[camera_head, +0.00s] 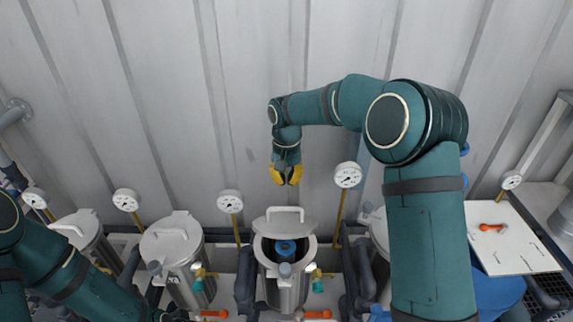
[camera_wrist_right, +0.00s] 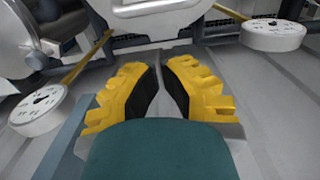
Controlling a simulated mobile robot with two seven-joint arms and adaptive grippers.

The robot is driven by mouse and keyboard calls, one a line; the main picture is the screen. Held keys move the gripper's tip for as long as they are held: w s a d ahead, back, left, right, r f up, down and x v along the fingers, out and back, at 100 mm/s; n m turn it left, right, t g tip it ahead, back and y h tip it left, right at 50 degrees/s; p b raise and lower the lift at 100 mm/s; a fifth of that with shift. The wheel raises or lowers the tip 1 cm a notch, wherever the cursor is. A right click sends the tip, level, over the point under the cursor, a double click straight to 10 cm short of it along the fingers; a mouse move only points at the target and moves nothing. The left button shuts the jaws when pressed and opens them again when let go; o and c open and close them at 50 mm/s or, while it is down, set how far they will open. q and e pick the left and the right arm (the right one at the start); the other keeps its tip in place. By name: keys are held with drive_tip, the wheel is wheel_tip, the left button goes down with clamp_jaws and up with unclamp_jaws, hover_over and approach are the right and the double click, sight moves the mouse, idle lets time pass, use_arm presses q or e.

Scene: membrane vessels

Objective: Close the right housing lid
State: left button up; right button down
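The open steel housing (camera_head: 287,292) stands at the lower middle of the head view. Its round lid (camera_head: 284,226), with a bar handle, is raised and tilted back behind the mouth, and a blue part shows inside. My right gripper (camera_head: 287,181) is above and behind the lid, apart from it, fingers pointing down. In the right wrist view the yellow fingers of this gripper (camera_wrist_right: 161,66) have a narrow gap between their tips and hold nothing. A pale surface, likely the lid (camera_wrist_right: 150,18), is beyond them. My left arm enters at the lower left; its gripper is not visible.
A closed housing (camera_head: 172,240) stands to the left, and another (camera_head: 80,232) farther left. Gauges on yellow stems flank the open housing, one left (camera_head: 230,202) and one right (camera_head: 348,175). A corrugated wall rises behind. A white board (camera_head: 512,248) lies at the right.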

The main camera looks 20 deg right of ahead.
use_arm(q)
drive_tip(key=shift+f, duration=0.2)
use_arm(e)
hover_over(287, 217)
drive_tip(key=shift+w+f, duration=0.15)
drive_tip(key=shift+f, duration=2)
use_arm(q)
drive_tip(key=shift+f, duration=0.1)
